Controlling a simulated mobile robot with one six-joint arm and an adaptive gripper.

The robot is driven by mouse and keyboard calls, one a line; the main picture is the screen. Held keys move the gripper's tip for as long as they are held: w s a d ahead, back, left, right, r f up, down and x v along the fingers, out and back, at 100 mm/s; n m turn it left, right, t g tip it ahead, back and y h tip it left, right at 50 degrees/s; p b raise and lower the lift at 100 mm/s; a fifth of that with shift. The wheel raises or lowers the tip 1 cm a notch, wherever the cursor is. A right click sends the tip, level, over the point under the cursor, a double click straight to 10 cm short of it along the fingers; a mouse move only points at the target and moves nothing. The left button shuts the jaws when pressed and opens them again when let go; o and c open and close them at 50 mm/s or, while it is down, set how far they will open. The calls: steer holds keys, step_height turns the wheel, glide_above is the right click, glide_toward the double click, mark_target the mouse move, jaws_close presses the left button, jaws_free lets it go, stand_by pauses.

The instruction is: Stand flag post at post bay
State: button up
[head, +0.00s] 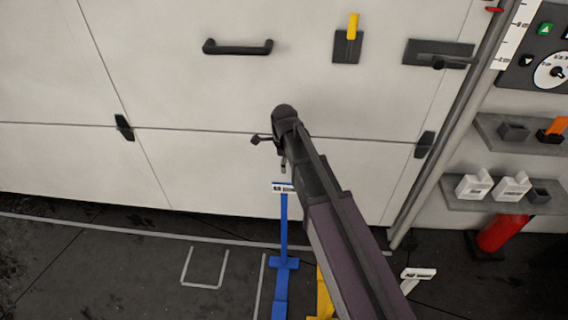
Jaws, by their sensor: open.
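A blue post (283,225) stands upright on the floor below my gripper, with a white label plate at its top and a blue foot. A yellow post (324,295) is mostly hidden behind my arm. A white post top with a label (418,273) shows to the right of my arm. I cannot tell which one is the flag post. A white U-shaped floor marking (187,262) is empty, left of the blue post; its label, if any, is not seen. My gripper (270,152) is open, in front of the door panel and above the blue post's label, apparently empty.
A large white sectional door (230,90) with a dark handle (238,47) fills the back. A grey pole (452,125) stands at right. Shelves (500,206) and a red cylinder (502,232) are beyond it. The dark floor at left is clear.

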steer(key=shift+d, duration=0.1)
stand_by(0.7)
steer(key=s+d+n, duration=0.6)
steer(key=d+n, duration=0.3)
steer(key=d, duration=0.1)
steer(key=s+d+n, duration=0.7)
steer(key=d+n, duration=0.2)
steer(key=d, duration=0.1)
steer(key=shift+s+d, duration=0.3)
steer(key=shift+d, duration=0.05)
